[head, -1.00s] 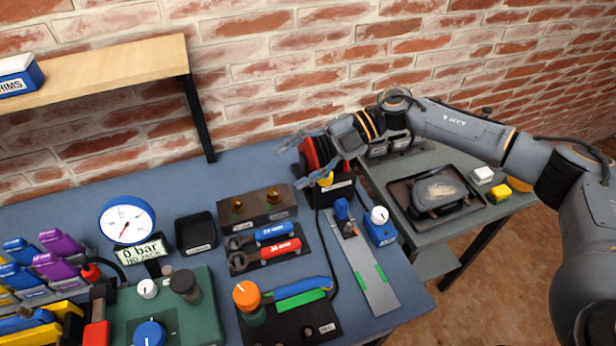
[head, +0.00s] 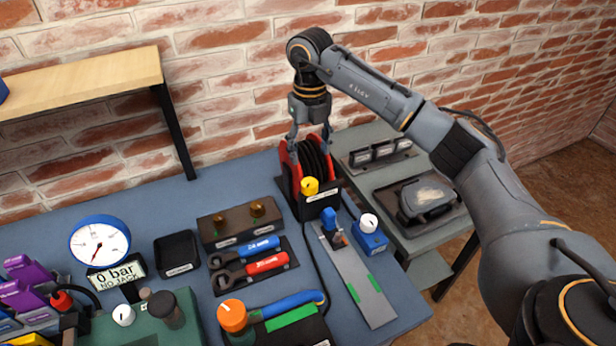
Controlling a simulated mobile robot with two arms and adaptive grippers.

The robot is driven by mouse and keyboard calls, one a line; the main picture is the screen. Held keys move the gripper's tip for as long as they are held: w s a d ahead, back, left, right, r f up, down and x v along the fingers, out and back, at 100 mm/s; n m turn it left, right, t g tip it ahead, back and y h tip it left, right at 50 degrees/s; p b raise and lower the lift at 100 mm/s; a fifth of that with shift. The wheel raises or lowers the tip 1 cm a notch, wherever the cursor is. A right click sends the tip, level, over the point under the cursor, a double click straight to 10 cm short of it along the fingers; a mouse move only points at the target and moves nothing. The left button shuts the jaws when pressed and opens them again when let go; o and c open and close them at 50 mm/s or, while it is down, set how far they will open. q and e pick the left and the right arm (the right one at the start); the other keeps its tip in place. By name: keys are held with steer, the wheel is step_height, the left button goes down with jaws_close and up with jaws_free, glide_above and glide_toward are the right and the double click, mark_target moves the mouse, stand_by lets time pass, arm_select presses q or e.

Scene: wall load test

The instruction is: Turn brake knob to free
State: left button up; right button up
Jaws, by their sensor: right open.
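A reel of dark cable (head: 313,160) with red side plates stands in a black base at the back right of the blue bench. A yellow knob (head: 310,186) with a dark pointer mark sits on the front of the base; it looks like the brake knob. The label under it is too small to read. My right gripper (head: 310,148) points down at the top of the reel, above and behind the yellow knob. Its fingers are spread, one to each side of the reel's top; whether they touch it I cannot tell. My left gripper is out of view.
A blue box with a white knob (head: 368,222) and a grey strip (head: 356,278) stand just in front of the reel. Wrenches (head: 250,265), a gauge (head: 99,241) and an orange knob (head: 232,316) lie further left. A side table (head: 375,180) holds a black tray.

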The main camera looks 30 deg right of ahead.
mark_target(310, 182)
step_height(310, 182, down, 9)
steer(key=shift+f+p, duration=0.2)
steer(key=shift+p, duration=0.65)
steer(key=c, duration=1.2)
